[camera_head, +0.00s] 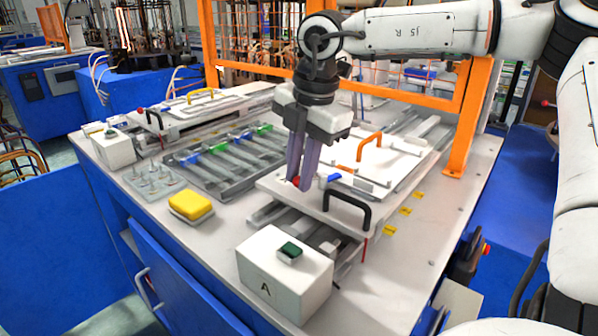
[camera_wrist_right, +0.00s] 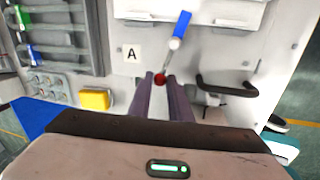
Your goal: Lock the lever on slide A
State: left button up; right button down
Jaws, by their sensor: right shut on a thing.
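Slide A (camera_head: 330,215) is a white plate on rails on the right side of the workbench; its label "A" (camera_wrist_right: 132,54) shows in the right wrist view. A lever with a red knob (camera_wrist_right: 160,79) and a blue part (camera_wrist_right: 180,27) is on the plate. My right gripper (camera_head: 302,183) points down over the plate's front left part, its two purple fingers close together at the red knob. In the right wrist view the knob sits at the fingertips (camera_wrist_right: 160,80), shut on it. The fingers partly hide the knob in the head view. My left gripper is not in view.
A black handle (camera_head: 347,207) stands on the plate right of my gripper, with an orange handle (camera_head: 369,146) behind. A white box marked A (camera_head: 284,280) with a green button is in front. A yellow block (camera_head: 191,206) and a rack tray (camera_head: 215,165) lie to the left.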

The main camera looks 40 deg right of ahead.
jog(key=shift+s+f+n+b, duration=0.1)
jog(key=shift+s+n+b, duration=0.4)
jog(key=shift+n, duration=0.4)
jog(key=shift+s+n+y, duration=0.3)
jog(key=shift+n, duration=0.5)
jog(key=c, duration=1.7)
grip_release()
jog(key=shift+o, duration=0.2)
notch_tip(320, 180, up, 10)
jog(key=s, duration=0.2)
jog(key=shift+d+r+b, duration=0.2)
jog(key=shift+d+b, duration=0.1)
